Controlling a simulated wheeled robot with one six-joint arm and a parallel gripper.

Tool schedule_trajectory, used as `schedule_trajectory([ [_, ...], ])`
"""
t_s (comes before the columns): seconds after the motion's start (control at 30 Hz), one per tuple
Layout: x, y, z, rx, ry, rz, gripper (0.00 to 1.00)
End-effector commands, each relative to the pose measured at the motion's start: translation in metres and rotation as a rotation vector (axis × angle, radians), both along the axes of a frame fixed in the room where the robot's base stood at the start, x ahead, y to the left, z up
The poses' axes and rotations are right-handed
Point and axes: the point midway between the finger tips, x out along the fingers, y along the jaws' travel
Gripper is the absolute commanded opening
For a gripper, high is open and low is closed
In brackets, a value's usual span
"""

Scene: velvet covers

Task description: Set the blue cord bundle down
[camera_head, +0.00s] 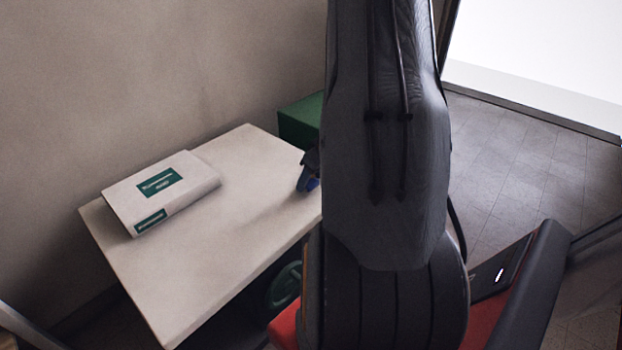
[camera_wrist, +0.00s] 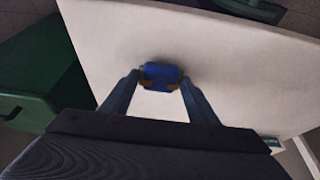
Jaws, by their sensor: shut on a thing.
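The blue cord bundle (camera_wrist: 161,75) is a small blue roll held between the two fingertips of my gripper (camera_wrist: 160,84) in the wrist view. My gripper is shut on it. The bundle is over the white table (camera_wrist: 220,60); I cannot tell whether it touches the top. In the head view a bit of blue (camera_head: 312,184) shows at my gripper (camera_head: 309,172), over the right part of the table (camera_head: 235,225). My arm hides the rest of the gripper there.
A white book or binder (camera_head: 190,170) with green labels lies on the left of the table. A green box (camera_head: 300,118) stands beyond the table's far right corner; it also shows in the wrist view (camera_wrist: 30,75). The table's middle is clear.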

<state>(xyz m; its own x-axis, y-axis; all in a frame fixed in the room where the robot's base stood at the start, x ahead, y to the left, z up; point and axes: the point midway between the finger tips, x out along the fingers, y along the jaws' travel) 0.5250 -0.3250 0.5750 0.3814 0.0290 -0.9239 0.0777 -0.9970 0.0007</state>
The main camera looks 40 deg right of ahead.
Motion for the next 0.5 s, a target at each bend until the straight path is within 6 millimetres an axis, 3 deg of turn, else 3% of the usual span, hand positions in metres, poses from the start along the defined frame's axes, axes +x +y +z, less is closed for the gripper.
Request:
schedule_trajectory([
  [0.47,0.0000,0.0000,-0.0115,0.000,0.000,0.001,0.29],
  [0.5,0.0000,0.0000,-0.0114,0.000,0.000,0.001,0.55],
])
